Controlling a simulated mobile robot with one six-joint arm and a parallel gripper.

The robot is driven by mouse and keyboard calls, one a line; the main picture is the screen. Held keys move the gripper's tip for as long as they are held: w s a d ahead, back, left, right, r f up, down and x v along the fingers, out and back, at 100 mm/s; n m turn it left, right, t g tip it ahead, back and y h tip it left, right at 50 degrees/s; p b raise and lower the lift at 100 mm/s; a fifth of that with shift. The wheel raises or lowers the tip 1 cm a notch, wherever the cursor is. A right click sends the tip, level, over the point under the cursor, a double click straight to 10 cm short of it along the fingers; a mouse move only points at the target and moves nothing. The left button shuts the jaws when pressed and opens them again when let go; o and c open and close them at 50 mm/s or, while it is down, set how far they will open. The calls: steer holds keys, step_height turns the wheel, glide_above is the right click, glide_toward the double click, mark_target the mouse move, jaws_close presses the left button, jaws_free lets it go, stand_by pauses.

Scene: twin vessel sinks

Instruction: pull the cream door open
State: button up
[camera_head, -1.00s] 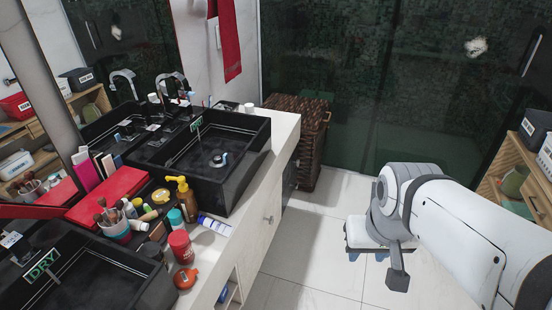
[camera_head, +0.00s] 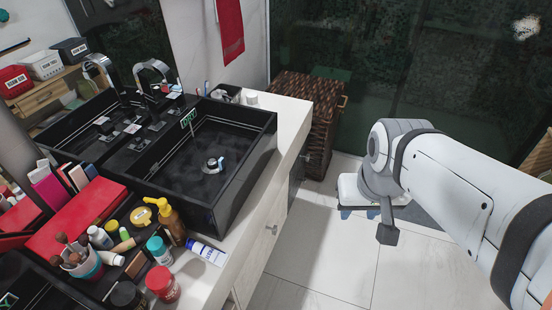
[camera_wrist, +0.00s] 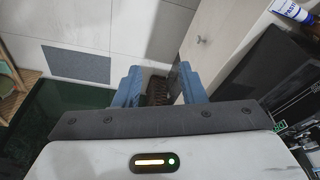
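The cream door (camera_head: 262,240) is on the front of the vanity, below the counter, and looks shut. A small knob (camera_head: 272,229) sits on the cream front. In the wrist view the cream front (camera_wrist: 222,28) fills the upper right, with its knob (camera_wrist: 201,40) showing. My gripper (camera_head: 358,213) is over the floor to the right of the vanity, apart from the door. In the wrist view my gripper (camera_wrist: 159,85) has its two blue fingers spread with a gap between them, holding nothing.
The black sink (camera_head: 205,160), bottles and a tube (camera_head: 206,252) stand on the counter along the vanity's edge. A wicker basket (camera_head: 318,130) stands at the vanity's far end. A grey mat (camera_wrist: 77,65) lies on the floor. The tiled floor (camera_head: 315,255) before the vanity is clear.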

steer(key=shift+o, duration=0.7)
steer(key=shift+f, duration=0.25)
steer(key=shift+o, duration=0.2)
steer(key=w+a+f+m+g+y+b, duration=0.1)
steer(key=a+f+m+g+y+b, duration=0.1)
steer(key=f+b, duration=0.3)
steer(key=w+a+f+m+g+y+b, duration=0.2)
steer(key=a+f+b, duration=0.2)
steer(key=f, duration=0.5)
steer(key=shift+a+f+y+b, duration=0.2)
steer(key=shift+a+y+b, duration=0.1)
steer(key=shift+b, duration=0.1)
steer(key=m+t+y+b, duration=0.8)
steer(key=m+y+b, duration=0.4)
steer(key=m+b, duration=0.7)
glide_toward(274, 231)
steer(key=w+a+f+b, duration=0.1)
steer(key=w+a+f, duration=0.1)
steer(key=shift+n, duration=0.4)
steer(key=x, duration=0.2)
steer(key=b+x, duration=0.1)
steer(key=x, duration=0.4)
steer(key=shift+a+r+b, duration=0.35)
jaws_close()
